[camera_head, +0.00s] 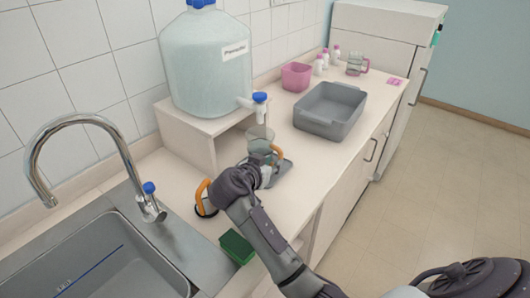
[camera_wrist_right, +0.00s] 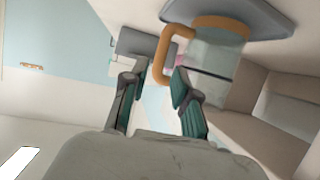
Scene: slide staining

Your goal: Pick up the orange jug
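A clear jug with an orange handle (camera_head: 277,151) stands under the tap of the big bottle. In the right wrist view, which is tipped over, the jug (camera_wrist_right: 213,55) shows its orange handle and an orange band beside a grey flat surface. My right gripper (camera_head: 271,170) is at the jug on the counter. In the wrist view the right gripper (camera_wrist_right: 157,88) has its fingers apart, with the handle's outer side near the gap between their tips; contact cannot be told. A second orange handle (camera_head: 203,197) shows partly behind my right arm. My left gripper is out of view.
The large water bottle (camera_head: 207,62) stands on a raised wooden shelf (camera_head: 188,120) close to the jug. A grey tub (camera_head: 331,108), a pink container (camera_head: 296,76) and small bottles stand further along. A sink (camera_head: 95,262), faucet (camera_head: 88,121) and green sponge (camera_head: 237,247) are nearer.

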